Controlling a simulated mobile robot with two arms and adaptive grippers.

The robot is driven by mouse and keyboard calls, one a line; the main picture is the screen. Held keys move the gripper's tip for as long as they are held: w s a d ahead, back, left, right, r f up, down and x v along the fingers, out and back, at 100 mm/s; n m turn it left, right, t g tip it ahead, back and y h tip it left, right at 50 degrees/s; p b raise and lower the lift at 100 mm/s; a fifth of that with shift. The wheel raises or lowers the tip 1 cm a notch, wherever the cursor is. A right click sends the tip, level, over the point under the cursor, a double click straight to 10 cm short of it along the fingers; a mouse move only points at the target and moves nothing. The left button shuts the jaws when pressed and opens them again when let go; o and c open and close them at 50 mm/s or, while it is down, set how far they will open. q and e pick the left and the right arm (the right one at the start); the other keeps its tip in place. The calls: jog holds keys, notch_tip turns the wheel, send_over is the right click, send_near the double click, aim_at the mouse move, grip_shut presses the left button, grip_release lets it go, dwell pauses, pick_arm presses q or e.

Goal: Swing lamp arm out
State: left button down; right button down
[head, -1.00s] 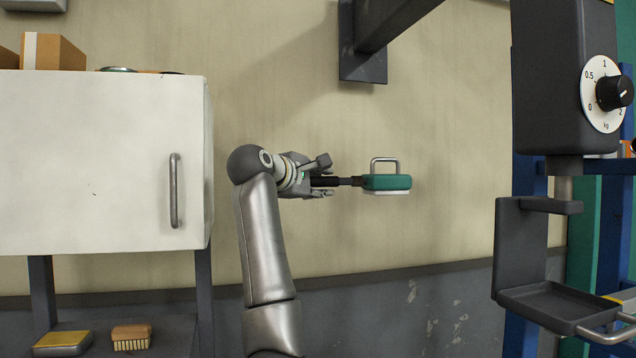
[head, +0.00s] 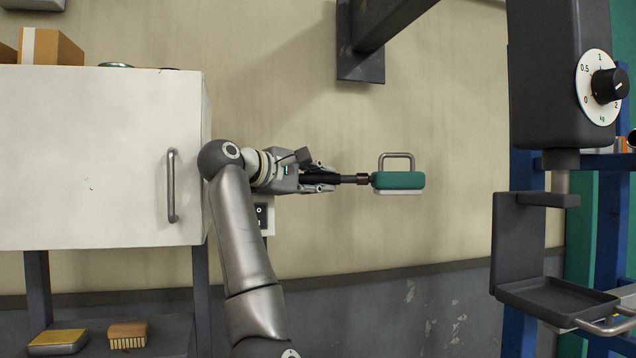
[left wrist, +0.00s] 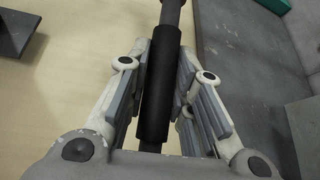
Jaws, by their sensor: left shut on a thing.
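The lamp has a green head (head: 398,180) with a grey wire handle on top and a pale underside. It hangs in front of the wall, right of the white cabinet. The dark lamp arm (head: 348,179) runs left from the head, about level. My left gripper (head: 322,180) is shut on the black grip of the lamp arm. In the left wrist view the black grip (left wrist: 159,95) lies between the fingers of my left gripper (left wrist: 164,75). The lamp arm's far mount is hidden behind my gripper and arm. My right gripper is not in view.
A white cabinet (head: 90,150) with a bar handle stands left. A wall switch (head: 262,215) shows behind my arm. A dark bracket (head: 362,65) is above the lamp.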

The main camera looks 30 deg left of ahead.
pick_arm(q)
jog(key=shift+f, duration=0.1)
jog(key=c, duration=1.3)
grip_release()
